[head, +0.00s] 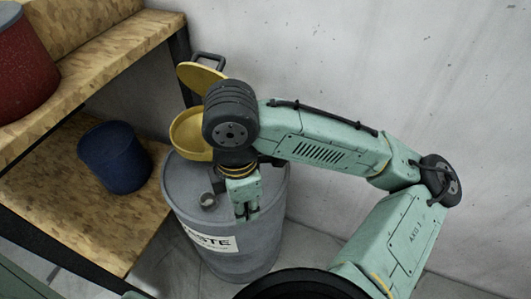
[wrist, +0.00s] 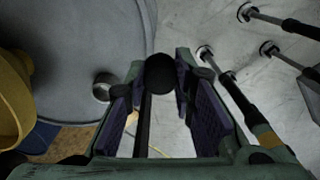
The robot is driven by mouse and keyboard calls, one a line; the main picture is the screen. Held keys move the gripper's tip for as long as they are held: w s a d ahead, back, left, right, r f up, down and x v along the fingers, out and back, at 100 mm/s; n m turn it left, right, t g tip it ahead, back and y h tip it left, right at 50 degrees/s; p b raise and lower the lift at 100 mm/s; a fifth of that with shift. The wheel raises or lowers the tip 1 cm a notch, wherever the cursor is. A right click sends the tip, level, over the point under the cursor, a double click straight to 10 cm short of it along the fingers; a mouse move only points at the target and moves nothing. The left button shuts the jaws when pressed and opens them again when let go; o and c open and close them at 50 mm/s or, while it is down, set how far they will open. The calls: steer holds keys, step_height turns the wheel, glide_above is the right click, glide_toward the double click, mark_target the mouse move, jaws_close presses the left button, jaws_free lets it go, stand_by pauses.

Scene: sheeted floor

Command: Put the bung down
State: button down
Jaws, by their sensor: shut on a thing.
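My gripper (head: 245,212) points down over the right part of the grey waste drum (head: 188,180). In the wrist view its fingers (wrist: 160,82) are shut on a dark, round-ended bung (wrist: 160,73). The bung appears near the drum's edge, with pale floor behind it; its height above the lid is unclear. In the head view the fingers hide most of the bung. A short metal ring (head: 207,199), like an opening or fitting, stands on the drum top left of my gripper. It also shows in the wrist view (wrist: 103,85).
A yellow funnel (head: 187,137) with a raised yellow lid (head: 197,76) sits at the back of the drum. A blue bucket (head: 115,158) stands on the lower wooden shelf (head: 60,185), a red container (head: 22,65) on the upper one. A wall is behind; bare drum top surrounds the ring.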

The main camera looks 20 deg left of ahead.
steer(key=w+p, duration=0.2)
steer(key=w, duration=0.2)
steer(key=w+p, duration=0.3)
steer(key=w, duration=0.2)
steer(key=w+f+p, duration=0.1)
steer(key=w+p, duration=0.1)
steer(key=w, duration=0.2)
steer(key=shift+w+a+f, duration=0.1)
steer(key=shift+w+a, duration=0.05)
steer(key=shift+a, duration=0.2)
steer(key=shift+w+f, duration=0.1)
steer(key=shift+w, duration=0.1)
steer(key=shift+f+p, duration=0.45)
steer(key=shift+f, duration=1.3)
steer(key=shift+f, duration=0.2)
steer(key=c, duration=1.4)
jaws_free()
steer(key=shift+o, duration=0.2)
steer(key=shift+r, duration=0.1)
